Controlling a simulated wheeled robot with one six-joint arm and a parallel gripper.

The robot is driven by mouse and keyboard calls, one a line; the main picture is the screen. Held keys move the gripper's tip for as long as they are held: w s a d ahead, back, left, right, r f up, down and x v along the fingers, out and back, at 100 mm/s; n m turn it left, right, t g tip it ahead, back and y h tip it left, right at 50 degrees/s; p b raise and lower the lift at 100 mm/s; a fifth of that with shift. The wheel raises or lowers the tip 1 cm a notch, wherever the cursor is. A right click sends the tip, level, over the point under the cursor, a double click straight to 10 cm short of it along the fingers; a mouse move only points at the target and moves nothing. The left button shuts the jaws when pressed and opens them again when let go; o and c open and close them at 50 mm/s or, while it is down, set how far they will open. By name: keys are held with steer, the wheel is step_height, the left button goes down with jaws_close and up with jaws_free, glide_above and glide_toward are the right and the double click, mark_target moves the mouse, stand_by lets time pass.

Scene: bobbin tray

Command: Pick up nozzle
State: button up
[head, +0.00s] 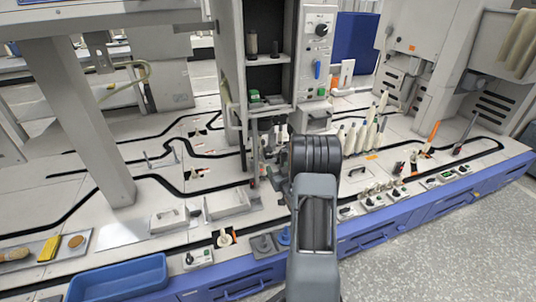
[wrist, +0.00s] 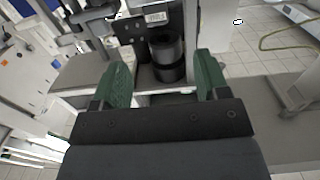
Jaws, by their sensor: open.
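I cannot pick out the nozzle for certain in either view. In the wrist view my gripper (wrist: 162,82) is open, its two green fingers wide apart with nothing held between them. Beyond the fingers, dark round cylinders (wrist: 168,48) show in front of a machine with a small lettered plate (wrist: 156,17); I cannot tell whether one of them is the nozzle. In the head view my dark arm stands before the central machine (head: 230,60), and my fingers cannot be made out there.
A blue bin (head: 118,282) and a tray with a yellow piece (head: 47,248) are at the front left. Pale cones (head: 362,138) stand right of my arm. Small switch boxes line the blue front edge (head: 430,205). A grey post (head: 85,120) rises at left.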

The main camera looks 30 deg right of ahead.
mark_target(270, 152)
steer(key=b+x, duration=0.2)
steer(key=x, duration=0.5)
steer(key=shift+w+d+f, duration=0.1)
steer(key=shift+w+d, duration=0.05)
steer(key=shift+d, duration=0.05)
steer(key=shift+r+b+x, duration=0.2)
steer(key=shift+b+x, duration=0.55)
steer(key=shift+x, duration=0.75)
steer(key=shift+r+b+x, duration=0.2)
steer(key=shift+b+x, duration=0.55)
steer(key=shift+x, duration=0.8)
steer(key=shift+c, duration=0.5)
steer(key=c, duration=0.9)
